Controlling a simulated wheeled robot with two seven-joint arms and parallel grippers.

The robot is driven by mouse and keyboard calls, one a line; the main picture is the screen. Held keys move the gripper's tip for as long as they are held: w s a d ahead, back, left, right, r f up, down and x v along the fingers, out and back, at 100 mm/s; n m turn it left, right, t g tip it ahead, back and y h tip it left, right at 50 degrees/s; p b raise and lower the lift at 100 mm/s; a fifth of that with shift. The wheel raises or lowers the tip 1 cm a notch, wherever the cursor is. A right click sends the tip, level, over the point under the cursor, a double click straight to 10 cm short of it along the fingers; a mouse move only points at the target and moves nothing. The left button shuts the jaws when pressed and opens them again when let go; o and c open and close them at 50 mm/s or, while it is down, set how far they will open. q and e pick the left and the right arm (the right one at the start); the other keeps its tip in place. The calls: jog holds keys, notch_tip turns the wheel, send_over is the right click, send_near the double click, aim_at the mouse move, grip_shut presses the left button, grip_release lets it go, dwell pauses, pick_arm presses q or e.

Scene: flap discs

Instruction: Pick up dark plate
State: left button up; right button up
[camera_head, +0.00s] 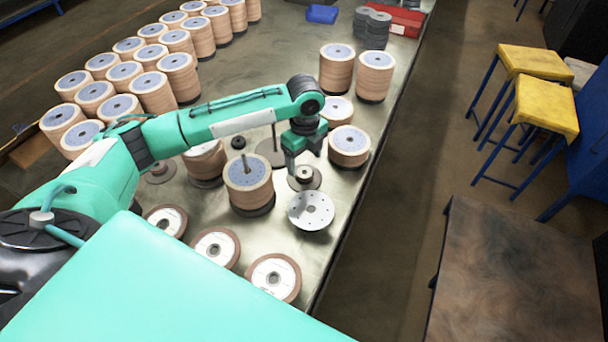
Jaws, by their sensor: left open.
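A dark round plate (313,184) with a raised hub in its middle lies on the metal table, between the silver plate and a short stack of discs. My left gripper (304,160) points down just above and behind this dark plate, with its fingers apart and nothing seen between them. I cannot tell whether a fingertip touches the hub. Another dark round base with an upright rod (273,137) stands to the left, partly hidden by my left arm. My right gripper is not in view.
A silver perforated plate (311,211) lies in front, close to the table's right edge. A tall disc stack (249,187) on a rod stands to the left and a short stack (349,147) to the right. Many disc stacks (153,93) fill the back left. Yellow stools (546,104) stand beyond.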

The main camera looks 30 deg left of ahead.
aim_at(305, 169)
pick_arm(q)
jog(key=shift+f, duration=0.25)
jog(key=shift+f+p, duration=0.3)
jog(key=shift+f, duration=0.1)
notch_tip(305, 169, down, 4)
jog(key=shift+a+r+p, duration=0.1)
jog(key=shift+r+p, duration=0.15)
jog(key=shift+p, duration=0.2)
jog(key=shift+f, duration=0.3)
jog(key=shift+c, duration=0.7)
jog(key=c, duration=1.1)
jog(key=shift+w, duration=0.1)
jog(key=shift+c, duration=0.6)
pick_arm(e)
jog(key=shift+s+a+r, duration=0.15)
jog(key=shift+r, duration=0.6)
pick_arm(q)
jog(key=shift+r, duration=0.15)
